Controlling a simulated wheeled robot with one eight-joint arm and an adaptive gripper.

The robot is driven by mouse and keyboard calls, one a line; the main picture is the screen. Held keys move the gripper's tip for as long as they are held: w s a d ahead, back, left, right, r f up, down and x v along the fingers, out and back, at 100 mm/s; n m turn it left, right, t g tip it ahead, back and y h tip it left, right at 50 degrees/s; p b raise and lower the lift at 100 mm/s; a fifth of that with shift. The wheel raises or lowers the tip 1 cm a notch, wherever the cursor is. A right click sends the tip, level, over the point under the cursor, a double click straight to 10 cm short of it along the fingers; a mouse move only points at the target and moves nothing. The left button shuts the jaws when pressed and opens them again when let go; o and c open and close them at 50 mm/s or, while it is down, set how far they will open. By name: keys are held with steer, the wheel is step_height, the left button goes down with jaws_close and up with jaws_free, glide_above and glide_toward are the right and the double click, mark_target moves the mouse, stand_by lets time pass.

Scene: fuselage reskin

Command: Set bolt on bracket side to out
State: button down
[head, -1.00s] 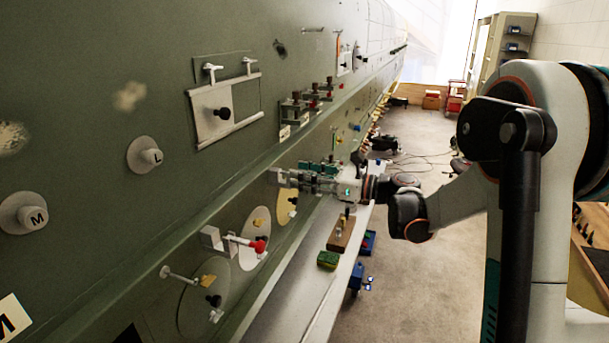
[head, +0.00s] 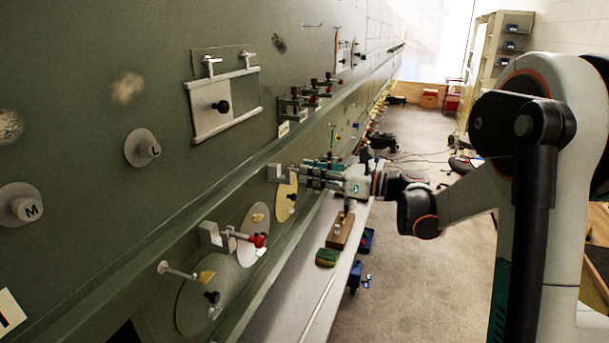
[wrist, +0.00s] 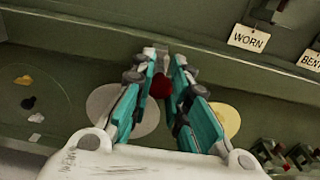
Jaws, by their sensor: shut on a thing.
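My gripper (head: 306,174) is shut on the red knob of a bolt (wrist: 161,86), which shows between the fingers in the wrist view. A small grey bracket (head: 274,172) stands on the green panel just beyond the fingertips, and in the wrist view the bracket (wrist: 155,57) is at the top of the finger gap. A short bit of rod appears between bracket and fingers. The fingers hide most of the bolt. A second bracket (head: 211,236) with a red-knobbed bolt (head: 258,240) sits nearer on the panel, apart from my gripper.
A yellow disc (head: 287,203) and a grey disc (head: 249,222) lie on the panel close to the gripper. A ledge (head: 300,300) below carries a brown block (head: 340,230) and a green-yellow sponge (head: 327,257). Several red-topped clamps (head: 313,90) stand above.

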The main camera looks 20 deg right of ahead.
steer(key=c, duration=1.6)
jaws_free()
steer(key=shift+s+d, duration=0.1)
steer(key=shift+d, duration=0.1)
steer(key=shift+o, duration=0.4)
steer(key=shift+s+d, duration=0.15)
steer(key=shift+d, duration=0.05)
steer(key=shift+a, duration=0.1)
steer(key=v, duration=1.1)
steer(key=shift+s+d, duration=0.2)
steer(key=shift+d, duration=0.15)
